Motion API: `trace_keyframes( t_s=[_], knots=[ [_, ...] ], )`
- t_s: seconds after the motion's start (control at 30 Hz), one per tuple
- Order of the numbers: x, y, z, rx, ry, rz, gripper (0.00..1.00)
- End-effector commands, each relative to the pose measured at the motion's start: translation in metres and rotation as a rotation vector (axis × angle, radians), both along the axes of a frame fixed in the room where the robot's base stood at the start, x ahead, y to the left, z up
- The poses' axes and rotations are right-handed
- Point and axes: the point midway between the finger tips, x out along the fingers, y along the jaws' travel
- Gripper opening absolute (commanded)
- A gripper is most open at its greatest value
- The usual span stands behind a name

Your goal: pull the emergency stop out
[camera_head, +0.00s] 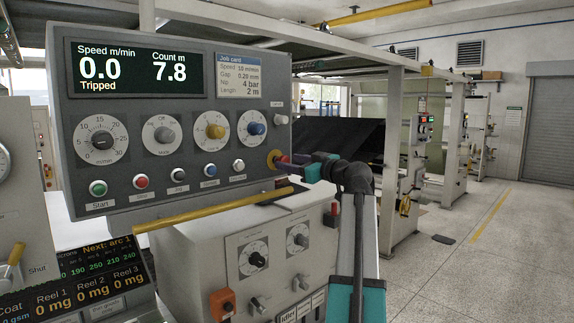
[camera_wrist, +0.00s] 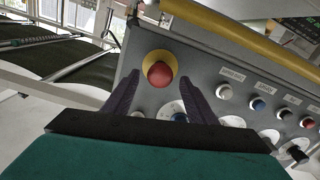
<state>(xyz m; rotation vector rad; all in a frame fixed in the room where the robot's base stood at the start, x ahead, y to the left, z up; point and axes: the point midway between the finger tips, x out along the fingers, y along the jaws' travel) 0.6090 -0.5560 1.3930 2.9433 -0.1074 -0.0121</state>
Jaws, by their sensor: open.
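The emergency stop is a red mushroom button (camera_wrist: 160,74) on a yellow round base, at the corner of the grey control panel (camera_wrist: 205,60). In the head view the emergency stop (camera_head: 273,159) shows at the panel's lower right corner, partly covered by my gripper. My gripper (camera_head: 284,160) reaches it from the right. In the wrist view my gripper (camera_wrist: 160,82) is open, with one dark finger on each side of the button. The fingertips look near the button; I cannot tell whether they touch it. The panel display (camera_head: 135,70) reads 0.0, 7.8 and "Tripped".
A row of push buttons (camera_head: 140,181) and several dials (camera_head: 160,133) sit left of the emergency stop. A yellow bar (camera_head: 212,210) runs below the panel. A lower cabinet (camera_head: 265,262) with knobs stands beneath. Open floor (camera_head: 500,245) lies to the right.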

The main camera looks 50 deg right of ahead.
Motion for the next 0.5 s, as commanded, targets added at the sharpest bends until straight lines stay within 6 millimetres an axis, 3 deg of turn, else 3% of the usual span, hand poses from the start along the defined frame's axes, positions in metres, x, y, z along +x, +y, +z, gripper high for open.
trace_keyframes(
  t_s=[0.5],
  knots=[
    [-0.083,0.007,-0.003,0.000,0.000,-0.002,0.52]
  ],
)
